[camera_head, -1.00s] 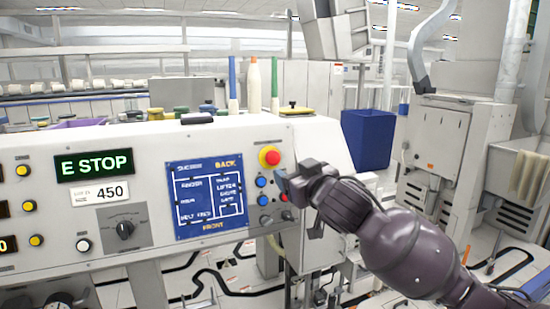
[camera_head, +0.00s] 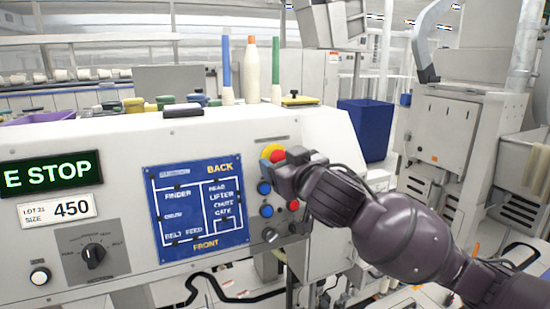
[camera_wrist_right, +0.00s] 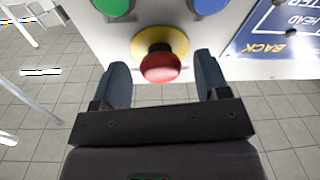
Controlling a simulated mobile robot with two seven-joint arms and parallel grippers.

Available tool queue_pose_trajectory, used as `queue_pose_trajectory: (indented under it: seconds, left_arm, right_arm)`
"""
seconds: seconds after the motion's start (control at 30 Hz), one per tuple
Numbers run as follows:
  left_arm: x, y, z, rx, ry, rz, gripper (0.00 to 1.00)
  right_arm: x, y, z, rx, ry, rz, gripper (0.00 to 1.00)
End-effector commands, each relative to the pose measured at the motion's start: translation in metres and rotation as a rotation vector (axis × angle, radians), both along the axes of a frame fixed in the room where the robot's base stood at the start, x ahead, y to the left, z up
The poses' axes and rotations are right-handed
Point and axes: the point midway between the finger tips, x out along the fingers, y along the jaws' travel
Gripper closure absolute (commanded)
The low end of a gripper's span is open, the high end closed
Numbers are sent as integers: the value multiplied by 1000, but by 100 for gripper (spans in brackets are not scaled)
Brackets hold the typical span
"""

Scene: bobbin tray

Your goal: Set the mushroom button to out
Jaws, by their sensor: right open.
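The red mushroom button (camera_head: 277,155) on its yellow collar sits at the upper right of the control panel, partly covered by my right gripper (camera_head: 284,176) in the head view. In the right wrist view the button (camera_wrist_right: 160,66) lies between the two open fingers (camera_wrist_right: 162,80), in front of its yellow collar. The fingers stand apart on either side of it, and I cannot tell whether either touches it. My left gripper is not in view.
Blue buttons (camera_head: 264,188) and a red one (camera_head: 266,211) sit just below the mushroom button. A blue diagram plate (camera_head: 197,208) and a rotary knob (camera_head: 94,254) lie to the left. Bobbins and bottles (camera_head: 252,68) stand behind the panel top. A blue bin (camera_head: 366,128) stands at the right.

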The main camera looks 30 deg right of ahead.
Motion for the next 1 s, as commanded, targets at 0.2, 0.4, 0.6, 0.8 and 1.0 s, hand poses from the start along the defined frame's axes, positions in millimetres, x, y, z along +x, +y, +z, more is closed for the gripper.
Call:
queue_pose_trajectory:
  seconds: [0.2,0.4,0.6,0.8,1.0]
  left_arm:
    - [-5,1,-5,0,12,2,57]
    - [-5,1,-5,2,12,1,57]
    - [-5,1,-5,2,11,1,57]
    - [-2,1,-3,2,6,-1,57]
    - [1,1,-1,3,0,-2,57]
  right_arm:
    - [-3,1,0,-1,0,-1,32]
    - [-3,1,0,-1,0,-1,32]
    - [-3,1,0,-1,0,-2,50]
    - [-3,1,0,-1,0,-2,81]
    - [-3,1,0,0,1,-2,100]
